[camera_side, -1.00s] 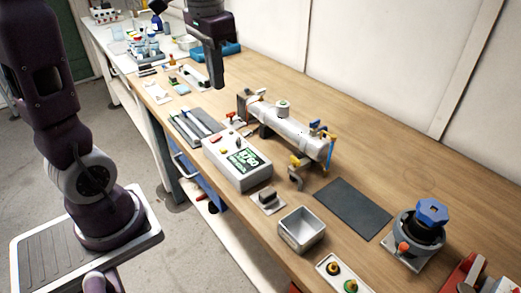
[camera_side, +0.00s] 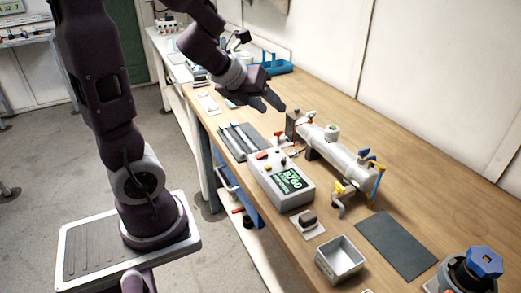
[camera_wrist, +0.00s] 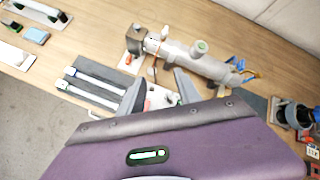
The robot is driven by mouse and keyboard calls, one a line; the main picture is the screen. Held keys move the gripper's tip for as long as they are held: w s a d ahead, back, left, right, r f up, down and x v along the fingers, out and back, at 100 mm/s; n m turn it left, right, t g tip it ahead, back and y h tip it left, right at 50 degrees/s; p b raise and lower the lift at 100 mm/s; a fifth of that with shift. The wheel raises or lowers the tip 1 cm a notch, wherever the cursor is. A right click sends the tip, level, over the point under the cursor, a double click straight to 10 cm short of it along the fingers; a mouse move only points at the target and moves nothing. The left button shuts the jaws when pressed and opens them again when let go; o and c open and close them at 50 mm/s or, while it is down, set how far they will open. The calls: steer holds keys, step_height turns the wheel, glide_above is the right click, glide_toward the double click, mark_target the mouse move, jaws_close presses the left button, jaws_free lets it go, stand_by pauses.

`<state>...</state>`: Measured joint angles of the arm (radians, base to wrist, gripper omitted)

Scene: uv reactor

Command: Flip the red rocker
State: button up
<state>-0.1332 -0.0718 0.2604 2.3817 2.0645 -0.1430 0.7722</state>
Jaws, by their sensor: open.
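The red rocker (camera_side: 262,155) is on the top of a pale grey control box (camera_side: 305,197), near its left corner in the side view. The box also has a lit green display (camera_side: 289,180) and a small yellow knob. My gripper (camera_side: 273,105) is open and empty, above and behind the box, apart from it. In the wrist view my gripper (camera_wrist: 159,77) has its two dark fingers spread. A red patch (camera_wrist: 147,105) between them looks like the rocker. My own purple housing hides most of the box there.
A white reactor tube (camera_side: 335,147) with yellow and blue valves lies right of the box. A dark tray with pale rods (camera_side: 237,142) is left. A grey bin (camera_side: 340,262) and dark mat (camera_side: 398,245) are in front. A red-handled fitting (camera_side: 279,134) stands behind the box.

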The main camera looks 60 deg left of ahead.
mark_target(261, 154)
steer(key=f+m+g, duration=0.1)
steer(key=f+m, duration=0.1)
steer(key=f, duration=0.2)
steer(key=s+f+m+g+h, duration=0.1)
steer(key=f+m, duration=0.2)
steer(key=f, duration=0.1)
steer(key=s+a+f+m+g, duration=0.1)
steer(key=f+m+g, duration=0.1)
steer(key=f, duration=0.3)
steer(key=shift+s+h, duration=0.1)
steer(key=shift+h, duration=0.2)
steer(key=shift+r, duration=0.1)
steer(key=shift+c, duration=0.2)
jaws_close()
